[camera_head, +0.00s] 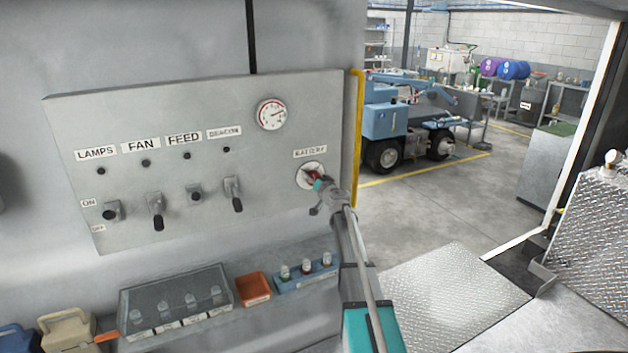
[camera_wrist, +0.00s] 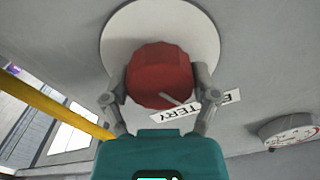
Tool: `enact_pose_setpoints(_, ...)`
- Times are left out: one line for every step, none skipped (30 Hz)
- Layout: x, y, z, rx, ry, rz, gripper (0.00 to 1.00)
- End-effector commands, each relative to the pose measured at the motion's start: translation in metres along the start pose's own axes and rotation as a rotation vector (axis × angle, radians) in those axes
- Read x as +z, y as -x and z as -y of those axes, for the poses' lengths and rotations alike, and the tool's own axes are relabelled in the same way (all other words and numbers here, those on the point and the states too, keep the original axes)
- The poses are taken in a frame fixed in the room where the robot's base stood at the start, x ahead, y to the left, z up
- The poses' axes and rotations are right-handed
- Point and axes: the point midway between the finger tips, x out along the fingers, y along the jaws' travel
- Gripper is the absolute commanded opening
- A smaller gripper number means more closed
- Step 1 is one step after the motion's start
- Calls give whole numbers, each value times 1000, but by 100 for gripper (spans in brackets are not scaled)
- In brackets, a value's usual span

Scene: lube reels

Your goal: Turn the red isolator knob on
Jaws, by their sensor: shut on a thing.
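The red isolator knob (camera_wrist: 158,76) sits on a round white plate (camera_wrist: 115,40) on the grey panel (camera_head: 75,120). In the wrist view, the two fingers of my gripper (camera_wrist: 160,92) are on either side of the knob and closed on it. A pale pointer mark shows on the knob's face. The BATTERY label (camera_wrist: 185,112) is partly hidden behind a finger. In the head view the knob (camera_head: 315,176) is mostly covered by my gripper (camera_head: 320,183), below the BATTERY label (camera_head: 310,153).
Switches under LAMPS, FAN, FEED and BEACON labels line the panel's left, with a gauge (camera_head: 271,114) above right. A yellow rail (camera_head: 354,135) runs along the panel's right edge. Below are a clear-lidded box (camera_head: 175,295), an orange tray (camera_head: 253,289) and a blue rack (camera_head: 306,275).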

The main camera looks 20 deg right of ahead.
Motion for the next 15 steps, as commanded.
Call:
enact_pose_setpoints(0,0,0,1,-43,-1,30)
enact_pose_setpoints(0,0,0,1,-72,-1,30)
enact_pose_setpoints(0,0,0,1,-109,-1,30)
enact_pose_setpoints(0,0,0,1,-138,-1,30)
enact_pose_setpoints(0,0,0,1,-167,-1,30)
enact_pose_setpoints(0,0,0,1,-204,-1,29)
enact_pose_setpoints(0,0,0,1,-233,-1,29)
enact_pose_setpoints(0,0,0,1,-262,-1,29)
enact_pose_setpoints(0,0,0,1,-299,-1,29)
enact_pose_setpoints(0,0,0,1,-328,-1,29)
enact_pose_setpoints(0,0,0,1,-356,-1,29)
enact_pose_setpoints(0,0,0,1,-394,-1,29)
enact_pose_setpoints(0,0,0,1,-423,-1,29)
enact_pose_setpoints(0,0,0,1,-451,-1,29)
enact_pose_setpoints(0,0,0,1,-489,-1,29)
